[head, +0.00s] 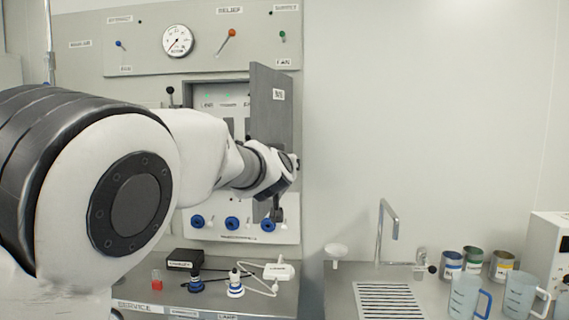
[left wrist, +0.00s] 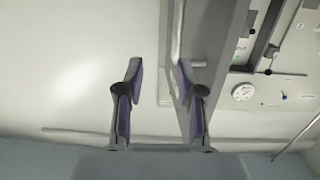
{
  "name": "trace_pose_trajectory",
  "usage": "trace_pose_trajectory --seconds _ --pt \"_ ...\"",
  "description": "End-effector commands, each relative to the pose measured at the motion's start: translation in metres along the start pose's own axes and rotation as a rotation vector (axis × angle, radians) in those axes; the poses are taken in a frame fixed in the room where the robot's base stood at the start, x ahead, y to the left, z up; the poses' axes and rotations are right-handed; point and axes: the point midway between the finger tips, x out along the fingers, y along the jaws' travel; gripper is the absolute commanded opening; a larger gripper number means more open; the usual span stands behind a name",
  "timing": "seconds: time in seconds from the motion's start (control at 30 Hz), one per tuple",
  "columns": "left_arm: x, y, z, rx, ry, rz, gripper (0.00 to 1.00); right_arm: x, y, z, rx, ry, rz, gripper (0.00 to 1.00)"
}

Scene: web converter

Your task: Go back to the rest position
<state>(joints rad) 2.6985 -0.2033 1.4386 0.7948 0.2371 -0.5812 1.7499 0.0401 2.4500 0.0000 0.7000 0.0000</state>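My left arm reaches from the left across the head view to the grey cabinet door (head: 272,100), which stands swung open. The wrist is in front of the lower part of the door and hides it. In the left wrist view my left gripper (left wrist: 160,76) is open, its two fingers well apart with nothing held between them. The door shows there as a grey panel (left wrist: 212,42) behind and beside the right finger, with a pale handle bar (left wrist: 178,30). I cannot tell whether that finger touches it. My right gripper is in neither view.
The wall panel carries a gauge (head: 178,41), levers and several blue knobs (head: 232,223). A counter on the right has a tap (head: 388,226), a drain grate (head: 388,300), cans and jugs (head: 467,297). The wall right of the door is clear.

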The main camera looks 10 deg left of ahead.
Motion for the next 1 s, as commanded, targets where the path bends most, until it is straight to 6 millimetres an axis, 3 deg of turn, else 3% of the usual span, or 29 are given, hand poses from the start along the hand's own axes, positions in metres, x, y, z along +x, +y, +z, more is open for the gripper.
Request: trace_pose_trajectory --seconds 0.4,0.47,0.53,0.67,0.8,0.87,1.0 --pt "0.001 0.000 0.002 -0.001 -0.002 0.000 0.37 -0.003 0.000 0.000 0.000 0.000 0.000 0.00" --pt "0.004 0.000 0.009 0.000 -0.013 0.000 0.37 -0.002 0.000 0.000 0.000 0.000 0.000 0.00" --pt "0.012 0.000 0.031 0.002 -0.043 -0.001 0.37 0.000 0.000 0.000 0.000 0.000 0.000 0.00" --pt "0.039 -0.007 0.108 -0.004 -0.150 -0.009 0.37 0.006 0.000 0.000 0.000 0.000 0.000 0.00" --pt "0.052 -0.023 0.221 0.006 -0.319 -0.027 0.37 0.011 0.000 0.000 0.000 0.000 0.000 0.00" --pt "0.051 -0.031 0.273 0.021 -0.398 -0.033 0.37 0.013 0.000 0.000 0.000 0.000 0.000 0.00" --pt "0.029 -0.053 0.396 0.070 -0.587 -0.047 0.37 0.018 0.000 0.000 0.000 0.000 0.000 0.00"
